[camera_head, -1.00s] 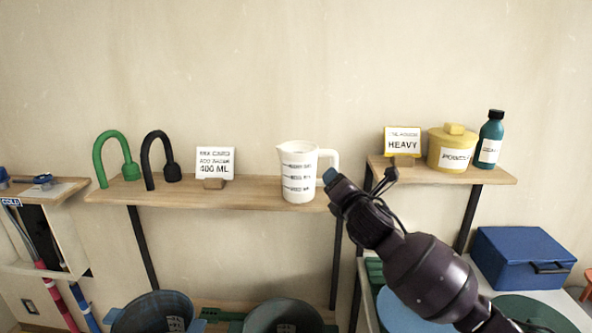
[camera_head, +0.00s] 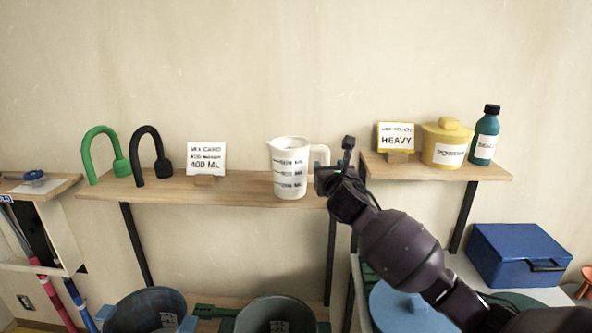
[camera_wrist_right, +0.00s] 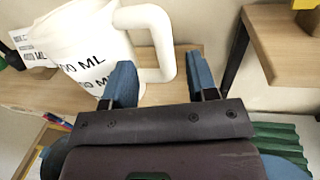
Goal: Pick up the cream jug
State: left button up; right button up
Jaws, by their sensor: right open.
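The cream jug (camera_head: 289,172) is a white measuring jug with dark ML markings, upright on the wooden shelf, its handle (camera_head: 322,156) facing right. My right gripper (camera_head: 333,172) is open at the jug's right side, close to the handle. In the right wrist view the jug (camera_wrist_right: 85,45) is at upper left and its thick handle (camera_wrist_right: 158,38) shows ahead of and between the two blue fingers of the gripper (camera_wrist_right: 159,80). Whether a finger touches the handle I cannot tell. My left gripper is not in view.
The wooden shelf (camera_head: 240,188) also holds a 400 ML card (camera_head: 206,158), a black hook (camera_head: 162,166) and a green hook (camera_head: 122,168). A higher shelf (camera_head: 440,172) at right holds a HEAVY sign (camera_head: 396,136), yellow pot (camera_head: 446,134) and teal bottle (camera_head: 486,140).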

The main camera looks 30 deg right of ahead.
aim_at(327, 160)
jog(key=shift+d+x, duration=0.2)
jog(key=shift+x, duration=2.7)
jog(key=shift+s+r, duration=0.1)
jog(key=shift+r, duration=0.05)
jog(key=shift+c, duration=0.2)
grip_shut()
jog(key=shift+r, duration=0.1)
